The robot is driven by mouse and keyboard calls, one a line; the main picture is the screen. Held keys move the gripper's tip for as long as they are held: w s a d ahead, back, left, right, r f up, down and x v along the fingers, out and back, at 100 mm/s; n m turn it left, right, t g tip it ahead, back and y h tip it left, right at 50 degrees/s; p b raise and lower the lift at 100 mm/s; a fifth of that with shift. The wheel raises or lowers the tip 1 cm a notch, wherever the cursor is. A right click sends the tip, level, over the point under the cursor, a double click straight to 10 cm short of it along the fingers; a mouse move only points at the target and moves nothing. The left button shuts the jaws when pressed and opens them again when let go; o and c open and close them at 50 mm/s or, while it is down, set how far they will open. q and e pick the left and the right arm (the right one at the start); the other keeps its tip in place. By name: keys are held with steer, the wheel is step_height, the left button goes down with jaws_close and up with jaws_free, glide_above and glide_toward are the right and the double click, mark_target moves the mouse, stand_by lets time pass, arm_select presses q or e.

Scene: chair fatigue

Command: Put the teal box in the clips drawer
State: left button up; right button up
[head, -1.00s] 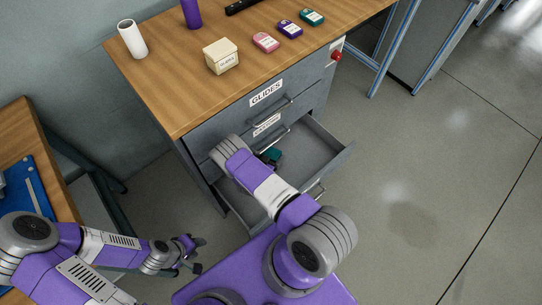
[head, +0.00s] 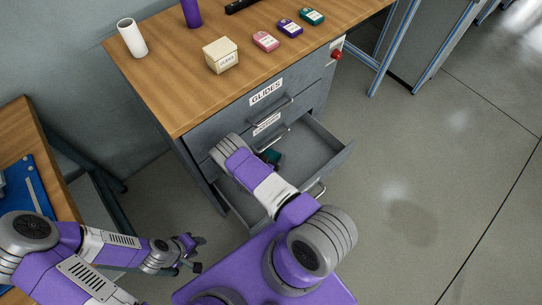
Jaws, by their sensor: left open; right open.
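A teal box (head: 273,156) shows inside the open drawer (head: 325,148) of the grey cabinet, partly covered by my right arm. The drawer's own label is hidden. My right arm reaches over the drawer, and its forearm hides most of my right gripper; a small dark part beside the teal box seems to belong to it. The gripper is open; whether it touches the box cannot be told. My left gripper (head: 197,254) is open and empty at the lower left, away from the cabinet. Another teal box (head: 312,17) lies on the cabinet top.
The wooden top holds a purple box (head: 290,29), a pink box (head: 265,42), a cream box (head: 221,56), a white cylinder (head: 132,38) and a purple cylinder (head: 191,13). The closed top drawer (head: 270,98) reads GLIDES. A side table (head: 45,150) stands at left. Floor at right is clear.

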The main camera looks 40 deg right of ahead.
steer(key=p+v, duration=0.3)
steer(key=v, duration=0.9)
steer(key=shift+r, duration=0.1)
steer(key=s+a+r+n+g+y+p, duration=0.5)
steer(key=s+a+r+n+y, duration=0.4)
steer(key=s+a+r+y, duration=0.3)
step_height(320, 180, up, 4)
steer(key=a+y+p, duration=0.1)
steer(key=a+y, duration=0.1)
steer(key=y, duration=0.2)
steer(key=shift+s+a+f+n+g, duration=0.2)
steer(key=shift+s+n+g, duration=0.1)
steer(key=shift+n, duration=0.1)
steer(key=shift+s+r, duration=0.1)
steer(key=shift+r, duration=0.05)
steer(key=shift+c, duration=0.3)
